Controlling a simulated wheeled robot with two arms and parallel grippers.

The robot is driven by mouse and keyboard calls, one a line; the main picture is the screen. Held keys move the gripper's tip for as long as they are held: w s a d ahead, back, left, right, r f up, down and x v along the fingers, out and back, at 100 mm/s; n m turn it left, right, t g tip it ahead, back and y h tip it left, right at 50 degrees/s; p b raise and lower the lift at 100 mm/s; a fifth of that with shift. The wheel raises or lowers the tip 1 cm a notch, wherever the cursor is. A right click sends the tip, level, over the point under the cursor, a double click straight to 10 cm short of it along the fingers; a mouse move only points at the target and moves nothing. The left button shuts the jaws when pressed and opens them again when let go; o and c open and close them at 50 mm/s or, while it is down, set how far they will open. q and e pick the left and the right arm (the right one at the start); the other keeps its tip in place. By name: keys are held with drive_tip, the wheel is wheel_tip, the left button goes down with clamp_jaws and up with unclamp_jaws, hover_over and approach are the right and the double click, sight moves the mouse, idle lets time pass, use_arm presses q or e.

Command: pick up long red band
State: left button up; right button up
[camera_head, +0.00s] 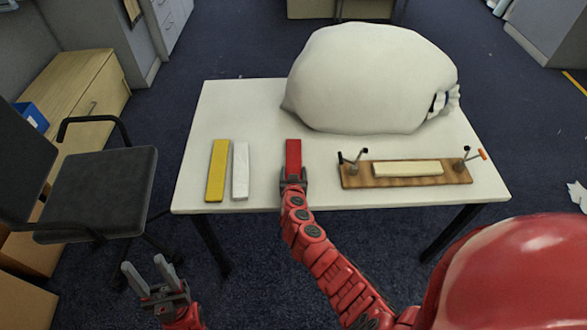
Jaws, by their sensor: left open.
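The long red band (293,153) is a flat red bar at the middle of the white table, pointing away from me. Its near end is hidden by my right gripper (293,178), whose fingers stand on either side of it. I cannot tell whether they press on the band, or whether the band rests on the table or is slightly raised. My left gripper (150,270) is open and empty, over the floor in front of the table's left part.
A yellow bar (217,170) and a white bar (240,170) lie left of the red band. A wooden board (360,182) with clamps and a pale bar (408,169) lies to the right. A big white sack (370,78) fills the back. A chair (100,185) stands left.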

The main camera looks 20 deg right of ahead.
drive_tip(key=c, duration=0.9)
drive_tip(key=shift+o, duration=0.2)
drive_tip(key=shift+r, duration=0.1)
